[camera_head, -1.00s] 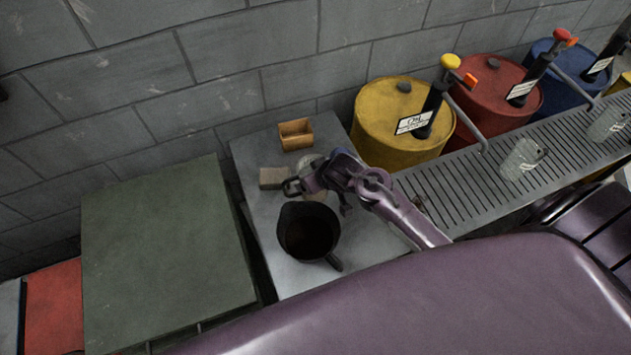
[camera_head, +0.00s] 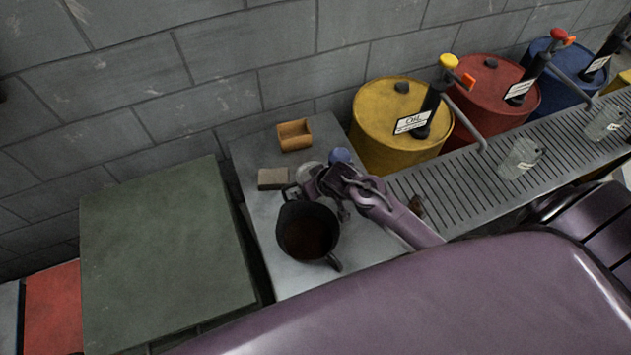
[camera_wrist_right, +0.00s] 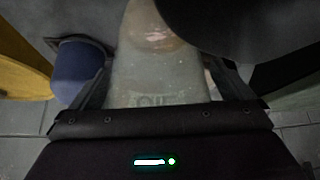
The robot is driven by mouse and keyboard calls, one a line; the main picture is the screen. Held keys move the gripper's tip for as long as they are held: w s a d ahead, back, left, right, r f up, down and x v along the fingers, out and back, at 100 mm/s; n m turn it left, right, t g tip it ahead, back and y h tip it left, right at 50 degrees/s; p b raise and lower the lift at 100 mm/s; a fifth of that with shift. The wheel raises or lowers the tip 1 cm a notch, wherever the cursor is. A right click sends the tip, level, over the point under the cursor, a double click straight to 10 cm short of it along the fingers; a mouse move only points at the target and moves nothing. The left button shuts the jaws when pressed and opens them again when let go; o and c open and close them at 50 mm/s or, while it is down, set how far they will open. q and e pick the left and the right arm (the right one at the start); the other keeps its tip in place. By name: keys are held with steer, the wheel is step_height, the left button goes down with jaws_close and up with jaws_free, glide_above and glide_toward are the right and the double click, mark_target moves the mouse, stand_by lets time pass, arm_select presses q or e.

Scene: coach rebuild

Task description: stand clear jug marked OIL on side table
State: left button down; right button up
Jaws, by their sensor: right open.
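The clear jug marked OIL (camera_wrist_right: 160,75) stands between the two spread fingers of my right gripper (camera_wrist_right: 155,90) in the right wrist view, its faint lettering near the palm. In the head view only a pale part of the jug (camera_head: 309,170) shows behind my right gripper (camera_head: 308,188); the arm and a black pot hide the rest. The jug appears to be on the grey side table (camera_head: 268,268), but its base is hidden. My right gripper is open around it. My left gripper is not in view.
The black pot (camera_head: 307,232) stands close in front of the gripper. A blue object (camera_head: 341,156), a wooden box (camera_head: 295,135) and a grey-brown block (camera_head: 272,178) are nearby. A yellow drum (camera_head: 385,145) and slatted rack (camera_head: 450,190) lie to the right.

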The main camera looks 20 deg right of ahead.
steer(key=a+v, duration=0.1)
steer(key=v, duration=1.1)
steer(key=shift+d+r, duration=0.2)
steer(key=shift+d, duration=0.25)
